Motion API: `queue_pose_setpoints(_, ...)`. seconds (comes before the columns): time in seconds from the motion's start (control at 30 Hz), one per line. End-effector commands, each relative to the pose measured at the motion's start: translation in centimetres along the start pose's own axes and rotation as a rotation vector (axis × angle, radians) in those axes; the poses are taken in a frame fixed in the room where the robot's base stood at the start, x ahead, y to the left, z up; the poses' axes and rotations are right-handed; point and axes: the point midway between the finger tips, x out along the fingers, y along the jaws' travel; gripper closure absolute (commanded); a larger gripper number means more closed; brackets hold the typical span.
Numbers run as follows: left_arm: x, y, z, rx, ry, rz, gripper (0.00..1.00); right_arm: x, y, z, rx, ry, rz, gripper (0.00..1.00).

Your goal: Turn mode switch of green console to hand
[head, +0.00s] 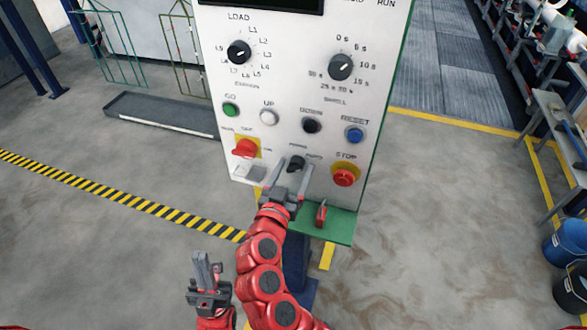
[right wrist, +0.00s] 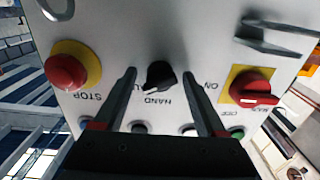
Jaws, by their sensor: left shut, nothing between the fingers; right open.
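The green console (head: 368,130) has a pale front panel and green edges. Its mode switch (head: 296,163) is a small black knob low on the panel, between the red main switch and the stop button. In the right wrist view the knob (right wrist: 160,76) appears upside down, its white mark pointing down-left near the HAND label; a second label is partly hidden by a finger. My right gripper (head: 292,170) is open, one finger on each side of the knob, with visible gaps in the wrist view (right wrist: 159,80). My left gripper (head: 205,268) is shut and empty, low and left of the console.
The red main switch (head: 245,149) and red stop button (head: 344,177) flank the mode switch. A grey bracket (head: 248,173) sticks out at the lower left. A red-handled item (head: 321,213) sits on the green ledge (head: 338,227). Open floor lies left.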

Motion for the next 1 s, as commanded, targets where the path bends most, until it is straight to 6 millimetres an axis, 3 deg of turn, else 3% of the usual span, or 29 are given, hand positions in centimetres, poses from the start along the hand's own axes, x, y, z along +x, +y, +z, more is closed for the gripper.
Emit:
queue_pose_setpoints(0.2,-0.01,0.0,0.0,0.0,0.0,0.0,1.0,0.0,-0.03,0.01,0.0,0.0,-0.001,0.27)
queue_pose_setpoints(0.6,-0.01,0.0,0.0,0.0,0.0,0.0,1.0,-0.02,-0.03,0.01,0.0,0.0,-0.001,0.99)
queue_pose_setpoints(1.0,-0.27,0.01,0.04,0.0,0.0,0.0,1.0,-0.04,-0.05,0.06,-0.068,0.001,-0.002,1.0)
